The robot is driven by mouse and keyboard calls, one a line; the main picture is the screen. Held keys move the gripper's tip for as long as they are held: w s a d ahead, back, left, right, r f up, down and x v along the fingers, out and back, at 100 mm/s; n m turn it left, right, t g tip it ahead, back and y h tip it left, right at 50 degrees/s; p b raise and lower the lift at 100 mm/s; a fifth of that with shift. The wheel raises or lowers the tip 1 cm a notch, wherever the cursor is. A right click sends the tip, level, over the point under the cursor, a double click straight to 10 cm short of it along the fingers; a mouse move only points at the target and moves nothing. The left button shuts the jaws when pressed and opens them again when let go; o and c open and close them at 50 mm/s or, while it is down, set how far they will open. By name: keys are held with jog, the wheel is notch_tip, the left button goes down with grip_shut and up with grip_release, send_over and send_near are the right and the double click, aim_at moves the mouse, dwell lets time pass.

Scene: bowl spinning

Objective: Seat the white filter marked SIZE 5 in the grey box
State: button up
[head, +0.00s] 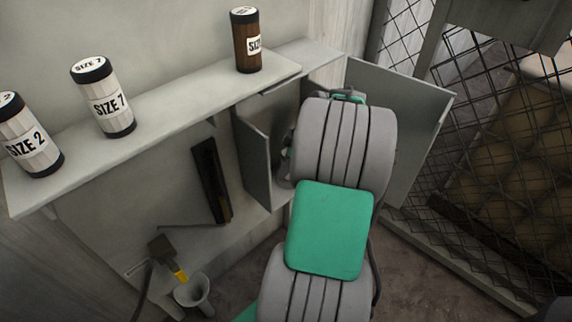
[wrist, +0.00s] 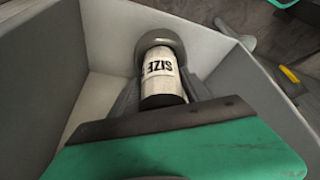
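The white filter (wrist: 160,66) is a cylinder with a dark near end. Its label reads SIZE, and the number is hidden. In the wrist view its far end is at a round grey socket (wrist: 171,41) inside the grey box (wrist: 97,100); how deep it sits is unclear. The fingers of my gripper (wrist: 163,82) lie along both sides of the filter and appear shut on it. In the head view the grey box (head: 256,160) stands open, and my arm hides its inside, the filter and my gripper.
A shelf (head: 190,97) holds white canisters marked SIZE 2 (head: 30,140) and SIZE 7 (head: 106,102), and a brown one (head: 246,45) with its number turned away. An open grey panel (head: 412,110) stands right of my arm. A wire mesh (head: 500,150) is farther right.

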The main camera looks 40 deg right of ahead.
jog(key=o, duration=0.4)
jog(key=shift+s+a+f, duration=0.25)
jog(key=shift+s+f, duration=0.05)
jog(key=shift+f, duration=0.35)
jog(key=shift+s+a+f, duration=0.2)
jog(key=shift+s+f, duration=0.05)
jog(key=shift+f, duration=0.35)
jog(key=p+v, duration=0.1)
jog(key=v, duration=0.2)
jog(key=w+p+v, duration=0.1)
jog(key=v, duration=0.2)
jog(key=p+v, duration=0.1)
jog(key=v, duration=0.2)
jog(key=shift+w+d+r, duration=0.2)
jog(key=shift+d+r, duration=0.2)
jog(key=shift+r, duration=0.2)
